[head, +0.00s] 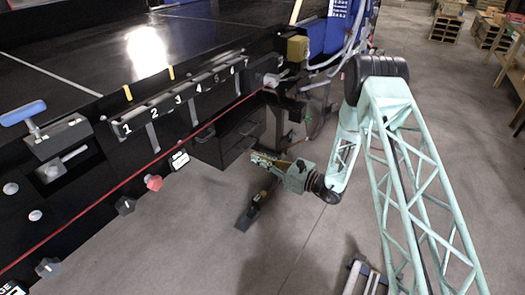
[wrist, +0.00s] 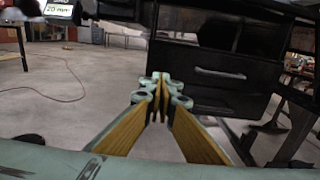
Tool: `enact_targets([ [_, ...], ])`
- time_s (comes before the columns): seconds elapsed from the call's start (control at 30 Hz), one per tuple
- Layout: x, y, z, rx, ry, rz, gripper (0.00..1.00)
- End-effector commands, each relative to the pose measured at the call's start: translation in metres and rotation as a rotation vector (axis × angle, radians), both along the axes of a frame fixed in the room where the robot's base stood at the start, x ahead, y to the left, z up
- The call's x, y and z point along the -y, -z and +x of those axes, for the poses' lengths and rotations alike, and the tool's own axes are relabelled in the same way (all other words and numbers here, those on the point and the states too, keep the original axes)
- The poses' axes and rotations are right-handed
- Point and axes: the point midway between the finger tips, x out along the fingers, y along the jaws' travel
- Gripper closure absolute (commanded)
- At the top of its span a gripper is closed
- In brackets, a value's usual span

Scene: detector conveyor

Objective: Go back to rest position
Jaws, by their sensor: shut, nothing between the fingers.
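My gripper (head: 262,160) is at the end of my pale green arm, to the right of the black conveyor machine (head: 120,182) in the head view. It points left toward the black drawer cabinet (head: 228,135) under the machine's edge. In the wrist view my gripper (wrist: 160,84) has its two wood-coloured fingers meeting at the tips, with nothing between them. The drawer cabinet shows ahead and to the right in the wrist view (wrist: 215,58). I cannot tell exactly how far the fingertips are from it.
A blue-handled lever (head: 23,114), a red knob (head: 153,182) and numbered slots stick out along the machine's edge. A dark foot or bracket (head: 250,212) stands on the floor below my gripper. Wooden pallets (head: 446,27) are far back. The grey floor (head: 185,250) in front is mostly clear.

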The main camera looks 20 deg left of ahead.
Motion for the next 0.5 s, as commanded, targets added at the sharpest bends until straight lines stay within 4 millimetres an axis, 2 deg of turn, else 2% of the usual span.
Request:
enact_targets([
  [0.27, 0.0, -0.005, -0.001, 0.005, -0.006, -0.001, 1.0],
  [0.5, 0.0, -0.031, -0.008, 0.03, -0.044, -0.014, 1.0],
])
